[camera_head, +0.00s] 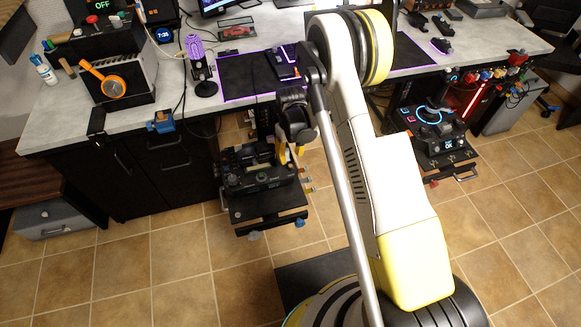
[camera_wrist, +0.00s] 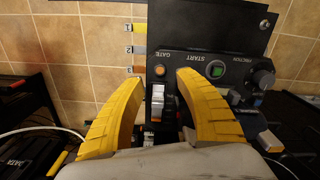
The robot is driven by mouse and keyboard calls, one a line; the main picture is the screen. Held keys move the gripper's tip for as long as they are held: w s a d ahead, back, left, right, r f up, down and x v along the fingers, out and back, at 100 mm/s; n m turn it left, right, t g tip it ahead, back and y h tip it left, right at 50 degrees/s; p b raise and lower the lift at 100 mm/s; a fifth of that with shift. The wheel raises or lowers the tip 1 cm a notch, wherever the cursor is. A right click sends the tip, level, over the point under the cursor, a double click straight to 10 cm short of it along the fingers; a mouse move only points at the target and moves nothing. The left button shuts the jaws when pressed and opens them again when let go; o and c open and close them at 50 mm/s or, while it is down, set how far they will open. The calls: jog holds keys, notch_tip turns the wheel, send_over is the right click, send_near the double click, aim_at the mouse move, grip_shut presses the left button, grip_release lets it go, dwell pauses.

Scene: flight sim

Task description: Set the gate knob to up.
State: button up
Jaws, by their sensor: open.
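The gate knob (camera_wrist: 158,100) is a pale metallic lever on a black control panel (camera_wrist: 205,66), below the GATE label and an orange light in the wrist view. My gripper (camera_wrist: 160,78) is open, with one yellow finger on each side of the knob. I cannot tell whether either finger touches it. The knob's lower part and base are partly hidden by the gripper body. In the head view the black panel unit (camera_head: 262,178) stands in front of the desk, and my gripper (camera_head: 291,152) is at its back right; the knob cannot be made out there.
A green-lit START button (camera_wrist: 216,70) and a round FRICTION knob (camera_wrist: 263,76) sit right of the gate knob. Coloured tabs numbered 1 to 3 (camera_wrist: 139,49) stick out on the left. Another control unit (camera_head: 437,130) stands to the right. Tiled floor (camera_head: 180,265) is open in front.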

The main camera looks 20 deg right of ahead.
aim_at(291, 166)
notch_tip(291, 166, down, 6)
jog(key=shift+b, duration=0.95)
